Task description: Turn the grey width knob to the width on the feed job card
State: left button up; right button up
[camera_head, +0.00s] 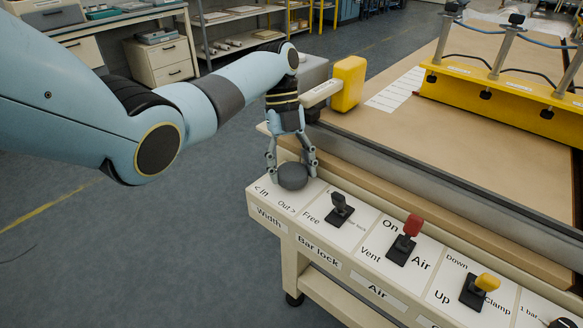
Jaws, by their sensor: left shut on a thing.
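The grey width knob (293,176) sits on the white panel section marked "In" and "Out", above the "Width" label (268,219), at the left end of the control panel. My left gripper (291,170) points down from above with its fingers around the knob, shut on it. The knob's pointer or marks cannot be made out. The feed job card cannot be picked out for certain. My right gripper is not in view.
Right of the knob stand the black bar lock lever (340,208), the red air lever (409,236) and the yellow clamp lever (483,288). A yellow block (348,83) stands behind the gripper. A yellow clamp beam (490,95) crosses the brown table (430,130).

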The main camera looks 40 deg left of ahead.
pick_arm(q)
jog(key=o, duration=1.2)
jog(key=shift+w+r, duration=0.1)
jog(key=shift+r, duration=0.1)
jog(key=shift+w+a+r, duration=0.1)
jog(key=shift+a+r, duration=0.05)
jog(key=shift+r, duration=0.15)
jog(key=v, duration=0.6)
jog(key=shift+a+r, duration=0.2)
jog(key=shift+r, duration=0.2)
